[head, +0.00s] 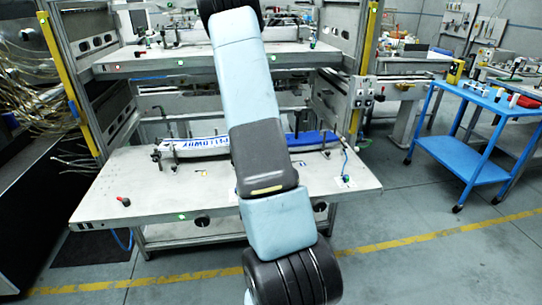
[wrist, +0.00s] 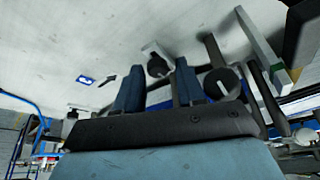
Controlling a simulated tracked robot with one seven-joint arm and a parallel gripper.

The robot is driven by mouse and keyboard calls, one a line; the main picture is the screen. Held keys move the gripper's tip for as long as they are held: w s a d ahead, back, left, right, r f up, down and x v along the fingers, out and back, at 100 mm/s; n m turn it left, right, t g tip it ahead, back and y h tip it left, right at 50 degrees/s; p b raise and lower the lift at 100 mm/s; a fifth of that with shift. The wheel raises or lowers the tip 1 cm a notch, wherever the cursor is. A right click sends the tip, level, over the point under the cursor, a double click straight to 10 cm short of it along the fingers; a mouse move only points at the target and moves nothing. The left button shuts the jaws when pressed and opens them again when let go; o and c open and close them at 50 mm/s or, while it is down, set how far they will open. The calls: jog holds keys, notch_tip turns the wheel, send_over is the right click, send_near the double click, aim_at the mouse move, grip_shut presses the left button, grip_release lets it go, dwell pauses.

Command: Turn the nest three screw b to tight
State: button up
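In the wrist view my gripper (wrist: 158,76) has its two blue fingers spread apart. A dark round screw knob (wrist: 156,64) on a pale block shows between and just beyond the fingertips; I cannot tell whether they touch it. A second, larger dark round knob (wrist: 222,83) is just right of the right finger. A blue label (wrist: 84,80) with an unclear white mark, perhaps a 3, lies left on the pale plate, beside a small black bar (wrist: 107,76). Which knob is screw b cannot be read. In the head view my arm hides the middle of the bench and my gripper is not visible.
The head view shows a grey lower bench (head: 120,190) with a blue lettered strip (head: 195,147), and an upper shelf (head: 140,60) above it. A yellow upright (head: 66,70) stands at left. A blue cart (head: 490,115) stands right. In the wrist view a pale bar (wrist: 262,48) rises at right.

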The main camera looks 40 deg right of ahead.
jog(key=shift+w+a, duration=0.1)
jog(key=shift+a, duration=0.05)
jog(key=v, duration=1.3)
jog(key=shift+r, duration=0.25)
jog(key=shift+a+r, duration=0.1)
jog(key=shift+a, duration=0.05)
